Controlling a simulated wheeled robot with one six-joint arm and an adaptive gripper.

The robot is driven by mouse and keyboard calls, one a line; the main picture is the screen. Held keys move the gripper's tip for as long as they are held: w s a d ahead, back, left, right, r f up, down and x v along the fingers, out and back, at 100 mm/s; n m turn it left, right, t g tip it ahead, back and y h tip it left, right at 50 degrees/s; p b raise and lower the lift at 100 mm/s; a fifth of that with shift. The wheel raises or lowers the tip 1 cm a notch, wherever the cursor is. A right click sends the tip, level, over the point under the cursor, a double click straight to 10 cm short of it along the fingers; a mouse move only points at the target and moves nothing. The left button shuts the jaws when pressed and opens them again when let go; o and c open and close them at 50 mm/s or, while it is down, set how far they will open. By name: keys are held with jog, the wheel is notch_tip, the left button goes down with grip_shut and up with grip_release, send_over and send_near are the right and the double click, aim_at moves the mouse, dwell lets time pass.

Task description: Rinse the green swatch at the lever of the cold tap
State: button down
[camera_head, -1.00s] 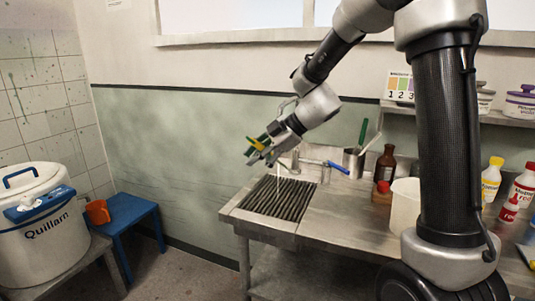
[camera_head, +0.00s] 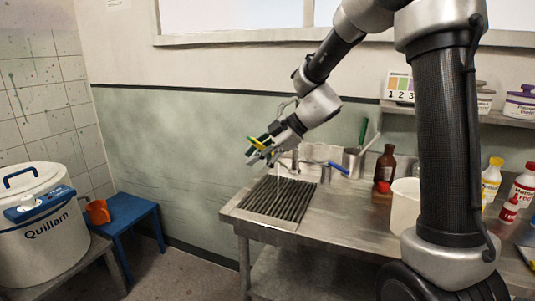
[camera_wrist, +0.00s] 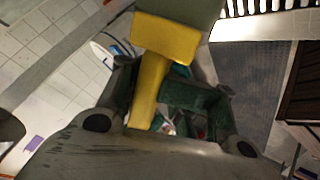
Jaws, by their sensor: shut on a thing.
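My gripper (camera_head: 259,157) is shut on a yellow piece (camera_wrist: 165,55), above and beside the sink's ribbed grate (camera_head: 280,199). In the wrist view the yellow piece stands between the fingers, with a grey-green flat thing at its far end (camera_wrist: 185,10), cut by the picture's top edge. That may be the green swatch, but I cannot tell for sure. A tap with a blue lever (camera_head: 338,168) stands behind the grate. A thin pale stream (camera_head: 278,186) shows from the spout down toward the grate. The gripper is left of the lever, apart from it.
The steel bench (camera_head: 345,210) holds a steel pot (camera_head: 353,161), a brown bottle (camera_head: 386,164), a white bucket (camera_head: 405,205) and several bottles at the right. A lidded white vat (camera_head: 38,225) and a blue stool (camera_head: 130,212) with an orange jug (camera_head: 97,211) stand left.

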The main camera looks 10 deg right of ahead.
dwell(0.4)
jog(key=shift+w+d, duration=0.1)
jog(key=shift+d, duration=0.3)
jog(key=shift+a, duration=0.1)
jog(key=shift+a, duration=0.4)
jog(key=shift+d, duration=0.15)
jog(key=shift+d, duration=0.35)
jog(key=shift+a, duration=0.1)
jog(key=shift+a, duration=0.4)
jog(key=shift+d, duration=0.1)
